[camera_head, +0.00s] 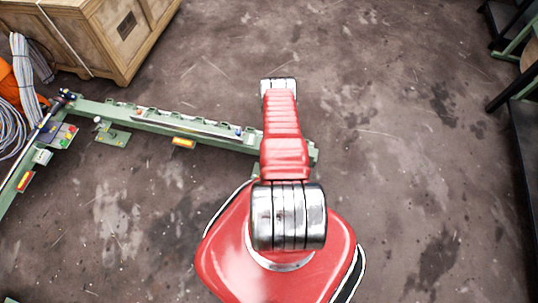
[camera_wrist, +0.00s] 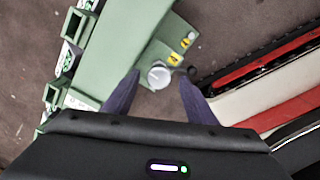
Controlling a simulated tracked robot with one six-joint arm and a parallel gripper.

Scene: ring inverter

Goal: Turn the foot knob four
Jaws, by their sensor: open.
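In the wrist view a round silver-white knob (camera_wrist: 159,73) sits on a small green foot plate (camera_wrist: 177,33) beside a green beam (camera_wrist: 120,45). Yellow markers (camera_wrist: 174,58) are on the plate next to it; I cannot read them clearly. My gripper (camera_wrist: 159,79) is open, with one dark finger on each side of the knob in the picture. I cannot tell how far above the knob the fingertips are, and no contact shows. In the head view my arm hides the gripper and this knob.
In the head view the green frame (camera_head: 150,121) runs left from behind my arm, with another foot plate (camera_head: 113,137) farther left. A wooden crate (camera_head: 105,45) and coiled cables (camera_head: 28,70) stand at upper left. Dark racks line the right edge. Floor (camera_head: 400,140) between is clear.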

